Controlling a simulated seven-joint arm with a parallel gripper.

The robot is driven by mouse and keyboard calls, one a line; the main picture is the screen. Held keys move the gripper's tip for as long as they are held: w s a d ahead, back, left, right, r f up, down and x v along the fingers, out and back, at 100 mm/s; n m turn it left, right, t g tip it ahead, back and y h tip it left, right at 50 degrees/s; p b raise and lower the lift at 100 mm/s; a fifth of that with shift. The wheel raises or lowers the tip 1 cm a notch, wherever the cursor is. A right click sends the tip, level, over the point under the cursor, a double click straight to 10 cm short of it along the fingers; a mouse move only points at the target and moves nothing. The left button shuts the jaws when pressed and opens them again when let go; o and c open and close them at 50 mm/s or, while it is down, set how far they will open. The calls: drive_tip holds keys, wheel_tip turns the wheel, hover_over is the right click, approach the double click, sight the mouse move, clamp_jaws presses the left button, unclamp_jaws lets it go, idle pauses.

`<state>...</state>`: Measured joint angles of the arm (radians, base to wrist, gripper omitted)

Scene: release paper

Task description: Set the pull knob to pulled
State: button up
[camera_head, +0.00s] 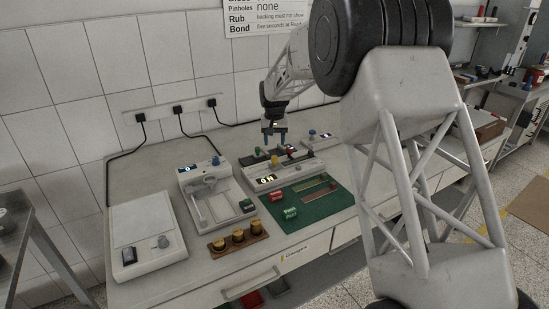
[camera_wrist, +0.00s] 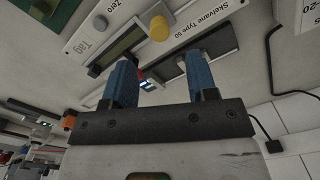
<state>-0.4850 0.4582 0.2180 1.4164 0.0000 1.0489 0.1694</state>
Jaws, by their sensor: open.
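My gripper (camera_head: 274,138) hangs over the middle instrument (camera_head: 268,181), its two blue fingers apart with nothing held. In the wrist view my gripper (camera_wrist: 162,78) also shows open, with a gap between the blue fingertips. A yellow knob (camera_head: 274,160) stands on the instrument just below the fingers; in the wrist view the yellow knob (camera_wrist: 158,28) lies beyond the fingertips, clear of them. A grey button (camera_wrist: 99,22) sits near the "Zero" label. A small red part (camera_wrist: 147,86) shows between the fingers. I cannot tell which control is the pull knob.
A green mat (camera_head: 317,207) and a wooden holder with brass weights (camera_head: 218,249) lie in front. Another blue knob (camera_head: 312,133) stands behind right.

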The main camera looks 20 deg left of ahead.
sight(274, 156)
drive_tip(key=shift+f, duration=0.1)
drive_tip(key=shift+f, duration=3.8)
clamp_jaws()
